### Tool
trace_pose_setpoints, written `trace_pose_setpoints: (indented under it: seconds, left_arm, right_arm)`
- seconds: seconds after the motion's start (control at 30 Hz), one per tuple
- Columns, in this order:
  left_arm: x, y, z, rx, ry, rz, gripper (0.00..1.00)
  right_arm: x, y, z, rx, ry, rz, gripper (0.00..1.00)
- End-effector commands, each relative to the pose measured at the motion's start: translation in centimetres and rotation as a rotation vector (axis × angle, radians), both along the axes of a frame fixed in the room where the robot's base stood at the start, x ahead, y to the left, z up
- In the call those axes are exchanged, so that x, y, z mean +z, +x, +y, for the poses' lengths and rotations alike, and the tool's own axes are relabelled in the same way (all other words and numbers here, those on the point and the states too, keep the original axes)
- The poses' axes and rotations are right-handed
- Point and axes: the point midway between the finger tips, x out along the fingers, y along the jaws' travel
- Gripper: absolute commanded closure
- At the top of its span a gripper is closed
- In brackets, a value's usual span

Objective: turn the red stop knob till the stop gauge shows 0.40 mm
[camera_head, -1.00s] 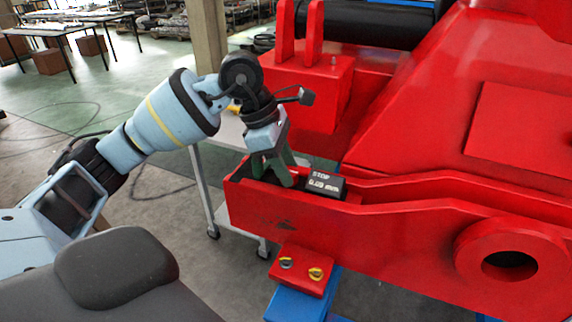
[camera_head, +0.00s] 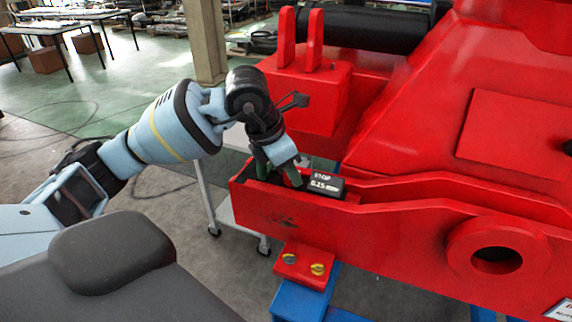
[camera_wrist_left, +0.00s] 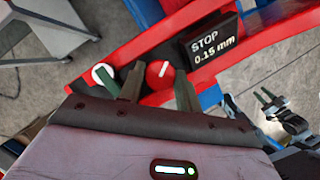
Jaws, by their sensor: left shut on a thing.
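The red stop knob (camera_wrist_left: 159,73), with a white pointer line, sits in the red channel between the green fingers of my left gripper (camera_wrist_left: 157,84) in the left wrist view. In the head view, my left gripper (camera_head: 280,173) reaches down into the channel end, and its fingers and the channel wall hide the knob. The gripper is shut on the knob. The black stop gauge (camera_wrist_left: 213,47) beside the knob reads STOP 0.15 mm. The gauge also shows in the head view (camera_head: 325,185), less clearly.
A round white-rimmed part (camera_wrist_left: 101,70) lies left of the fingers. The red channel wall (camera_head: 330,218) runs close in front of the gripper. A red block with two yellowish fittings (camera_head: 305,267) is below.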

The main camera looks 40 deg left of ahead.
Motion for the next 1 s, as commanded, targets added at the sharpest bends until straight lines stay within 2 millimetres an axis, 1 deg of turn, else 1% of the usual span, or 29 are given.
trace_pose_setpoints:
  seconds: [0.03,0.6,0.8,1.0]
  left_arm:
    - [0.4,-0.1,-0.1,0.04,0.0,-0.005,0.89]
    - [0.5,-0.1,-0.5,0.556,-0.002,-0.005,0.89]
    - [0.4,-0.1,-0.5,0.682,-0.002,-0.004,0.89]
    - [0.2,-0.1,-0.5,0.761,-0.002,-0.002,0.89]
  right_arm:
    - [0.5,0.2,0.0,0.0,0.0,-0.007,0.64]
    - [4.4,3.4,-0.5,0.009,-0.013,-0.103,0.64]
    - [5.2,4.2,-0.8,0.011,-0.018,-0.126,0.64]
    - [5.4,4.6,-0.8,0.01,-0.021,-0.134,0.64]
